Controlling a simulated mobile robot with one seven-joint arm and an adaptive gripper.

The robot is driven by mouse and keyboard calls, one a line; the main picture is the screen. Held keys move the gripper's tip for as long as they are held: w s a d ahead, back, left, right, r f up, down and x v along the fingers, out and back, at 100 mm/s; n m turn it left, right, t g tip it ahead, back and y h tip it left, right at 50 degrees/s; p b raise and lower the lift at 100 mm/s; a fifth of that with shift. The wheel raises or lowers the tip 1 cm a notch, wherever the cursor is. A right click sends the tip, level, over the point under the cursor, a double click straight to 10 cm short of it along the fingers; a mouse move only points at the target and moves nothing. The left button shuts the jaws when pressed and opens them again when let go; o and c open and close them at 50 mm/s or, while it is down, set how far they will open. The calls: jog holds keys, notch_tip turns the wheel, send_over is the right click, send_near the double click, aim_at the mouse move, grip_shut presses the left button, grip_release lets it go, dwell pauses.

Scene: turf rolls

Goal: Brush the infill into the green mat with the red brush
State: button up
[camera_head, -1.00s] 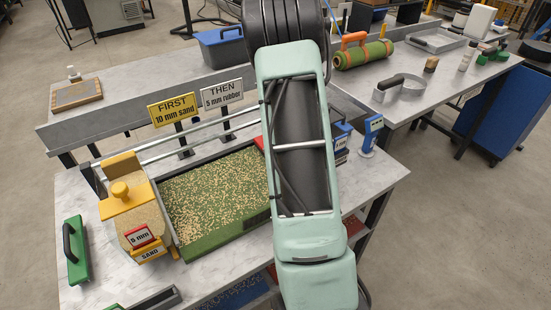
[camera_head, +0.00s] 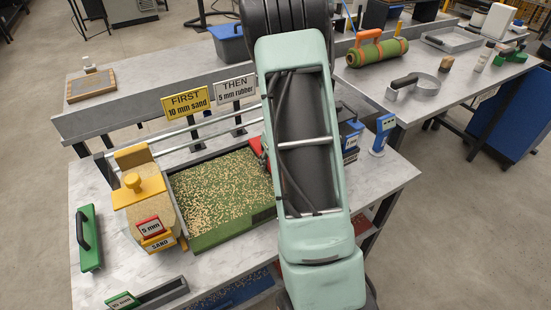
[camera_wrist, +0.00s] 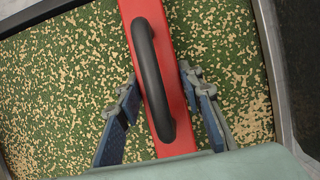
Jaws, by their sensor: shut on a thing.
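The green mat (camera_head: 215,190) lies in a shallow dark-edged frame on the near bench, with tan infill specks scattered over it. In the wrist view the mat (camera_wrist: 70,85) shows on both sides of the red brush (camera_wrist: 140,8). My gripper (camera_wrist: 160,76) is shut on the brush's black loop handle (camera_wrist: 143,45), one blue-grey finger on each side. In the head view a red corner of the brush (camera_head: 259,150) shows at the mat's back right, beside my arm. My arm hides most of the brush and the mat's right side. The bristles are hidden.
A yellow sand spreader (camera_head: 150,205) stands against the mat's left side. A green tool (camera_head: 89,238) with a black handle lies farther left. Two signs (camera_head: 187,105) stand behind the mat. Blue containers (camera_head: 350,135) and a blue gauge (camera_head: 383,133) stand right of my arm.

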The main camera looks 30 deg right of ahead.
aim_at(197, 195)
jog(key=shift+d+p, duration=0.35)
jog(key=shift+d, duration=2.9)
jog(key=a, duration=1.8)
jog(key=shift+p, duration=0.4)
jog(key=shift+a+p, duration=1.05)
jog(key=shift+a, duration=5.95)
jog(key=shift+d, duration=0.1)
jog(key=shift+d+b, duration=0.55)
jog(key=shift+d, duration=2.65)
jog(key=shift+a+p, duration=0.5)
jog(key=shift+a, duration=2.8)
